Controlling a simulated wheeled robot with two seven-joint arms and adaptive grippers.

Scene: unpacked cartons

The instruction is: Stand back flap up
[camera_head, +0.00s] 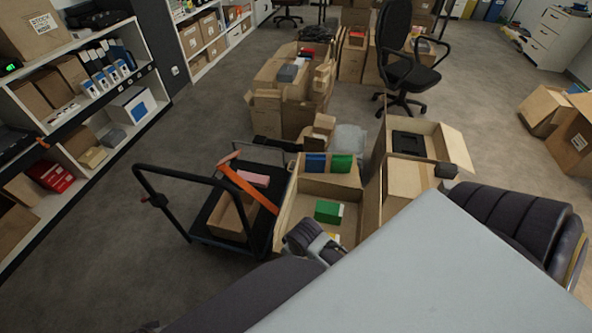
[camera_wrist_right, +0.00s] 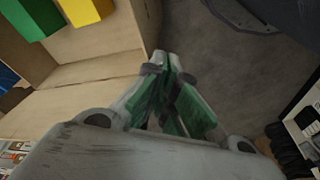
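An open carton (camera_head: 287,217) stands in the middle of the head view, with a green box (camera_head: 328,211) and part of a yellow item inside. More blue and green boxes show at its far side. Nothing is visible between the tips.
A black trolley (camera_head: 208,240) with an orange strap and a small carton is left of the open carton. Another open carton (camera_head: 440,140) is at its right. A shelf unit (camera_head: 75,140) lines the left. A grey surface hides the lower right.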

